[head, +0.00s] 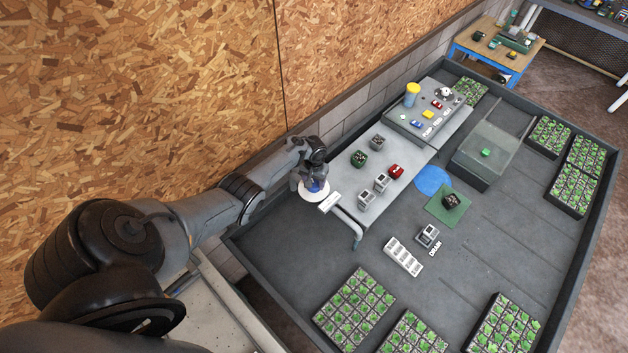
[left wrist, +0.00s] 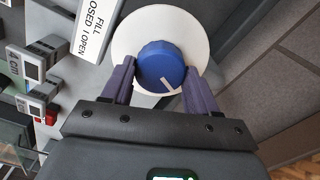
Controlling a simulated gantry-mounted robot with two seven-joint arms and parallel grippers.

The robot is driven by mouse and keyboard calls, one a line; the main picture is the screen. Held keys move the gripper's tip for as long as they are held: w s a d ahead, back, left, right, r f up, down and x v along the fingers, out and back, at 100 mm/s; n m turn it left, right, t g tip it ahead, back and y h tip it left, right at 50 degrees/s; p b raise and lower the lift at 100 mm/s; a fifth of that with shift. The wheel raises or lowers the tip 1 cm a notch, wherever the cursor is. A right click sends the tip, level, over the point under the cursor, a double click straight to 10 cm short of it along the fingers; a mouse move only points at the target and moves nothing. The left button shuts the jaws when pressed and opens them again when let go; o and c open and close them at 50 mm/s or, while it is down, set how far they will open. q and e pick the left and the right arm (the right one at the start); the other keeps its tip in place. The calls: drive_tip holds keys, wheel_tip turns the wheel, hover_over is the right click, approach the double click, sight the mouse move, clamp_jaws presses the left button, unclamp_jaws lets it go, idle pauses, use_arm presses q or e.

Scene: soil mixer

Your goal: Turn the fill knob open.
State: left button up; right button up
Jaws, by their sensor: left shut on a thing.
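The blue fill knob (left wrist: 160,64) sits on a round white disc (left wrist: 135,22) in the left wrist view. A white mark on the knob points toward the lower right of that picture. My left gripper (left wrist: 162,72) is shut on the knob, with one finger on each side. A white label (left wrist: 96,28) beside the disc reads FILL, CLOSED and OPEN. In the head view the knob (head: 319,186) is partly hidden by my left gripper (head: 315,181), and the white disc (head: 314,196) shows under it. My right gripper is not in view.
A grey bench (head: 352,190) carries small display boxes (head: 366,199), a red item (head: 396,171) and a green one (head: 359,158). Beyond it is a control panel (head: 420,125) with a yellow cylinder (head: 411,92). Seedling trays (head: 354,307) lie on the large grey bed. A wood-panel wall stands behind.

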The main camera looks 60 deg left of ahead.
use_arm(q)
drive_tip(key=m, duration=0.3)
drive_tip(key=shift+m, duration=0.4)
drive_tip(key=m, duration=0.2)
drive_tip(key=shift+m, duration=0.4)
drive_tip(key=m, duration=0.3)
drive_tip(key=shift+b, duration=0.3)
drive_tip(key=shift+m+b, duration=0.35)
drive_tip(key=shift+m, duration=1.35)
drive_tip(key=shift+d, duration=0.1)
drive_tip(key=o, duration=1.1)
drive_tip(key=shift+c, duration=0.2)
